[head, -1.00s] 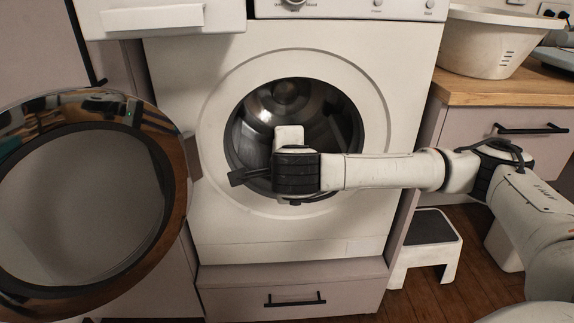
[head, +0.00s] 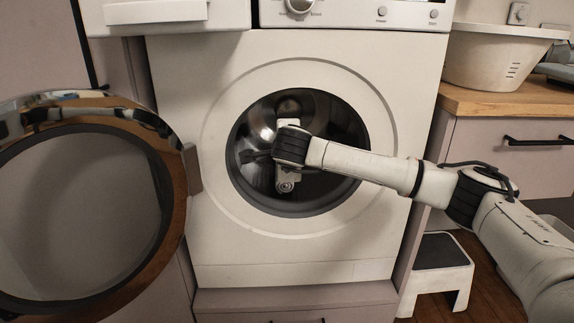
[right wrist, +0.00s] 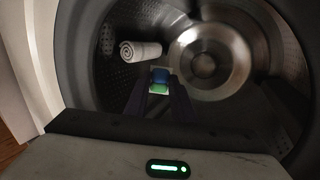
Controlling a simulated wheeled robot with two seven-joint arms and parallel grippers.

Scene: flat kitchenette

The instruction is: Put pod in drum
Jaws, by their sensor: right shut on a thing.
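The pod (right wrist: 160,76), blue and green with a pale edge, shows between the dark fingers of my right gripper (right wrist: 161,92) in the right wrist view. My right gripper is shut on it, inside the mouth of the washing machine drum (right wrist: 245,95). In the head view the drum opening (head: 335,150) is round and dark, and my right wrist covers its middle. The pod and fingertips are hidden there. My left gripper is not in view.
The round door (head: 178,215) stands open at the left. A rolled white towel (right wrist: 140,50) lies in the drum, close to the pod in the picture. A white basin (head: 495,60) sits on the wooden counter at right; a step stool (head: 440,252) stands below.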

